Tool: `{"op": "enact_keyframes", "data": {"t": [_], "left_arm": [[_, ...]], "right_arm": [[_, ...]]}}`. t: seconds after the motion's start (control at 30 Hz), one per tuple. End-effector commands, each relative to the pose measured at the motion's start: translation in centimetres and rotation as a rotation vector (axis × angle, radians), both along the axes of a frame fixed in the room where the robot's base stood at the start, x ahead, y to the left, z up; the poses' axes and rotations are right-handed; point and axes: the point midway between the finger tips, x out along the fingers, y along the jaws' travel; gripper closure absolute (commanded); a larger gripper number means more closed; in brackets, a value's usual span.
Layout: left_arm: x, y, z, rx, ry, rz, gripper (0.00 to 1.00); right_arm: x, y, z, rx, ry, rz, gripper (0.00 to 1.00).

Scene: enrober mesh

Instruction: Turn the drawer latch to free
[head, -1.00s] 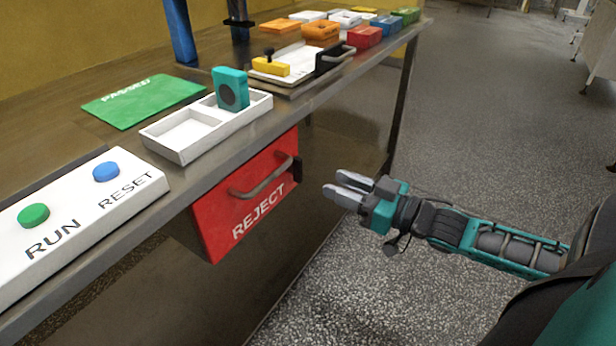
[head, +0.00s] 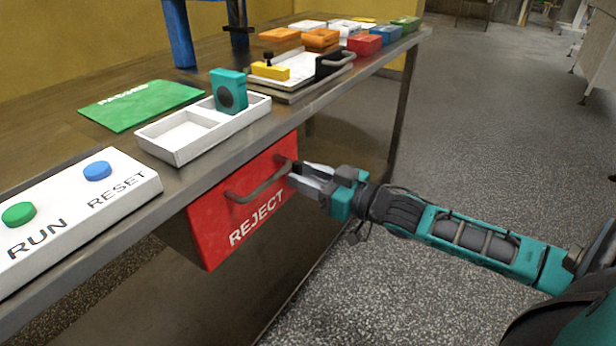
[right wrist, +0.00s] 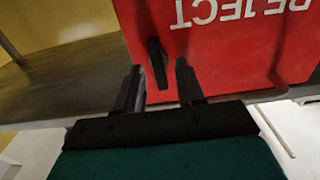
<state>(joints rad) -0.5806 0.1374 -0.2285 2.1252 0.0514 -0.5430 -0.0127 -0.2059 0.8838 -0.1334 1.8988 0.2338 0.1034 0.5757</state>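The red drawer (head: 225,212) marked REJECT hangs under the bench's front edge, with a grey bar handle (head: 258,186) on its face. In the right wrist view the black latch (right wrist: 157,62) is a short bar on the red face (right wrist: 225,60). My right gripper (head: 296,176) is at the drawer's right end, next to the handle. In the right wrist view its two fingers (right wrist: 158,80) are apart, with the latch's end between their tips; I see no clear contact. In the head view the fingers largely hide the latch. My left gripper is not in view.
Above the drawer, a white divided tray (head: 182,156) holds a teal block (head: 229,91). A white RUN/RESET panel (head: 75,215) is at the left and a green mat (head: 140,104) behind. Coloured blocks stand at the bench's far end. The floor to the right is clear.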

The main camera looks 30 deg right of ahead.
Motion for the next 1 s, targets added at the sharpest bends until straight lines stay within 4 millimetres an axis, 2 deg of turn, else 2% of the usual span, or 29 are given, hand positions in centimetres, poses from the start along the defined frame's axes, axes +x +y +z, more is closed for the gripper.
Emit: {"op": "enact_keyframes", "data": {"t": [0.07, 0.47, 0.77, 1.0], "left_arm": [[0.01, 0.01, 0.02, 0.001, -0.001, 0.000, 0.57], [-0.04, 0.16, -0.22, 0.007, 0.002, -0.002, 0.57], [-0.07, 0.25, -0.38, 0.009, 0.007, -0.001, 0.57], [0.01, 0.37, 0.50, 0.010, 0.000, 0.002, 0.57]], "right_arm": [[-0.01, 0.00, -0.01, 0.000, 0.000, 0.000, 0.63], [-0.03, 0.01, -0.01, 0.000, 0.000, 0.000, 1.00], [-0.04, 0.03, 0.01, -0.003, -0.001, 0.001, 1.00], [-0.06, 0.06, 0.17, -0.057, -0.022, 0.000, 1.00]]}}
